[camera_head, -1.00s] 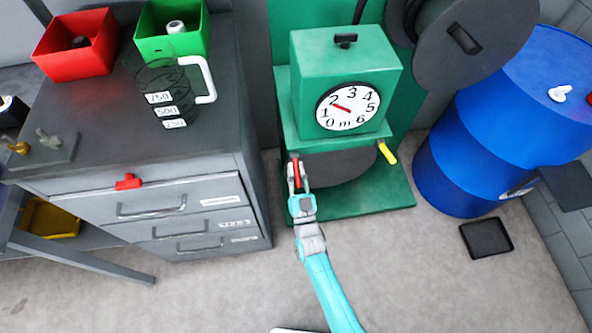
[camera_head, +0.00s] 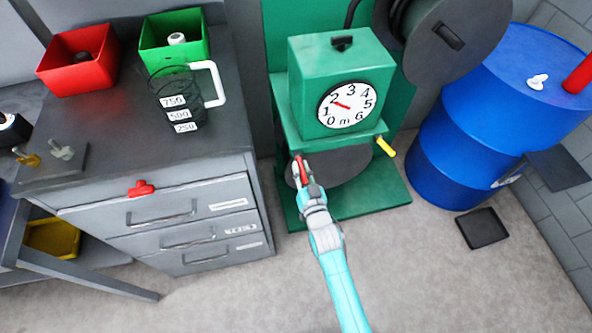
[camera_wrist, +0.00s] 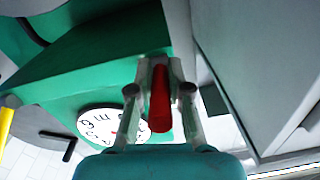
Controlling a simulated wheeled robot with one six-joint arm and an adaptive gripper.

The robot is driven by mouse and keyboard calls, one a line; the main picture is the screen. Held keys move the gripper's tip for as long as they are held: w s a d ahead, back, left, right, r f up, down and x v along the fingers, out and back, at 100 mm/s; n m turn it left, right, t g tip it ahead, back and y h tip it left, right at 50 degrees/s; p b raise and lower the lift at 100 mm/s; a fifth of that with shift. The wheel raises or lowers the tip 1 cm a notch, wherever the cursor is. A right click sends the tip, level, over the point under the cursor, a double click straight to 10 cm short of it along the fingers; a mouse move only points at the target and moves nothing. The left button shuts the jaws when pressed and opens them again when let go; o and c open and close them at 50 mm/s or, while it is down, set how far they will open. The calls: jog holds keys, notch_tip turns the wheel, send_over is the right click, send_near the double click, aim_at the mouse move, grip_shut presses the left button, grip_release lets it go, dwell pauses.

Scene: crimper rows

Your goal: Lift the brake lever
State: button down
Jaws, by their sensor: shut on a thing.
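The brake lever shows as a red handle (camera_head: 302,170) at the lower left front of the green machine (camera_head: 340,80). My gripper (camera_head: 302,172) is shut on it, with its fingers on either side of the red handle. In the wrist view the red handle (camera_wrist: 160,98) lies between the two fingers (camera_wrist: 160,85) and points toward the camera. The lever's far end and its pivot are hidden by the fingers. A white dial (camera_head: 346,105) with a red needle is on the machine's front.
A yellow handle (camera_head: 385,146) sticks out at the machine's lower right. A grey drawer cabinet (camera_head: 190,215) stands close on the left, a blue drum (camera_head: 465,135) on the right. A black tray (camera_head: 482,228) lies on the floor. The floor in front is clear.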

aim_at(299, 161)
notch_tip(299, 161, up, 2)
jog(key=g+h, duration=0.1)
jog(key=g, duration=0.2)
jog(key=shift+w+r+g+h, duration=0.1)
jog(key=shift+r+g+h, duration=0.2)
jog(key=shift+g, duration=0.45)
jog(key=shift+w+r+g+h, duration=0.1)
jog(key=shift+r+g+h, duration=0.15)
jog(key=shift+g, duration=0.5)
jog(key=c, duration=1.1)
grip_release()
jog(key=shift+s, duration=0.1)
jog(key=shift+g, duration=0.3)
jog(key=v, duration=1.2)
jog(key=shift+f, duration=0.1)
